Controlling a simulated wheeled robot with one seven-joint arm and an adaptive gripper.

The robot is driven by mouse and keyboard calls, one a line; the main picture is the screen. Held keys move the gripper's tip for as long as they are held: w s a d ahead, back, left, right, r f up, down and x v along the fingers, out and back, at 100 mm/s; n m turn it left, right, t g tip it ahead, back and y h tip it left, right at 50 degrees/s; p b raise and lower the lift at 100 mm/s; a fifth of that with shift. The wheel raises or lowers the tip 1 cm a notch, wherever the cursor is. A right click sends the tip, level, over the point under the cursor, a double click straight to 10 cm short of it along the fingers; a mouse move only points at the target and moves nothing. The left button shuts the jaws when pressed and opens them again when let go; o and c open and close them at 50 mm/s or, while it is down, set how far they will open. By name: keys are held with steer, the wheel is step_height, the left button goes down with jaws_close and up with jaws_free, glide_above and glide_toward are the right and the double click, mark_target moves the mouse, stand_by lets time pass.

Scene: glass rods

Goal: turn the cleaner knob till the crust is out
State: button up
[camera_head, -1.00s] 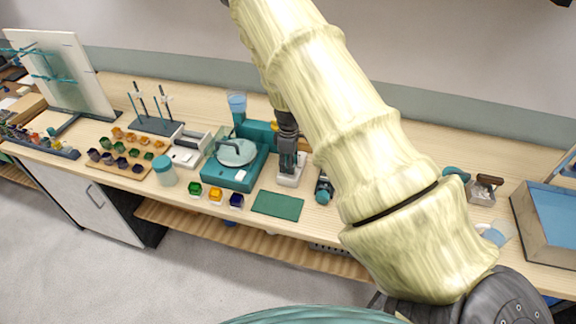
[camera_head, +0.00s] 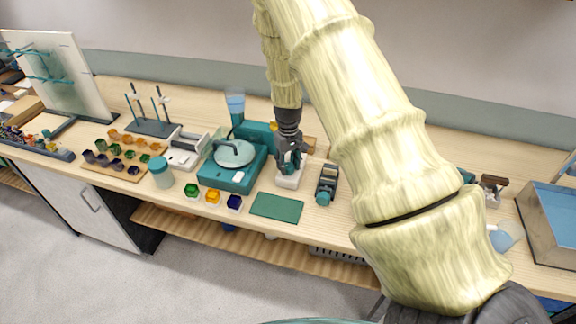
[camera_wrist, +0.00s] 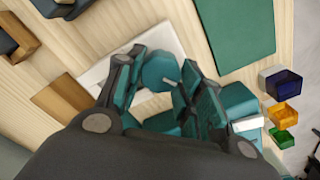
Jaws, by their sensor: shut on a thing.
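The cleaner stands in the middle of the bench with a white base (camera_head: 288,182); the white base also shows in the wrist view (camera_wrist: 97,72). Its teal round knob (camera_wrist: 160,70) sits between my fingers in the wrist view. My gripper (camera_head: 290,165) points down over the cleaner and is shut on the knob; it also shows in the wrist view (camera_wrist: 158,80). The fingers hide most of the cleaner in the head view. I cannot make out the crust in either view.
A teal machine with a round plate (camera_head: 235,153) stands close left of my gripper. A dark and teal device (camera_head: 327,184) stands close right. A green mat (camera_head: 277,207) lies in front, with small coloured cups (camera_head: 213,196) to its left. A blue-lined tray (camera_head: 553,214) is far right.

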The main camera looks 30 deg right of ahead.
steer(key=m, duration=0.3)
steer(key=m+b, duration=0.1)
steer(key=m, duration=0.2)
steer(key=shift+w+d+r+m, duration=0.1)
steer(key=shift+d+r+m, duration=0.1)
steer(key=shift+m, duration=0.1)
steer(key=m, duration=1.1)
steer(key=shift+m, duration=0.3)
steer(key=m+p, duration=0.1)
steer(key=m, duration=0.4)
steer(key=shift+m, duration=0.3)
steer(key=m+p, duration=0.2)
steer(key=m, duration=0.4)
steer(key=shift+a, duration=0.1)
steer(key=m+p, duration=0.2)
steer(key=m, duration=0.4)
steer(key=shift+r+m, duration=0.1)
steer(key=shift+m, duration=0.2)
steer(key=m+p, duration=0.1)
steer(key=m, duration=0.4)
steer(key=shift+a, duration=0.1)
steer(key=shift+m+p, duration=0.6)
steer(key=shift+m, duration=1.9)
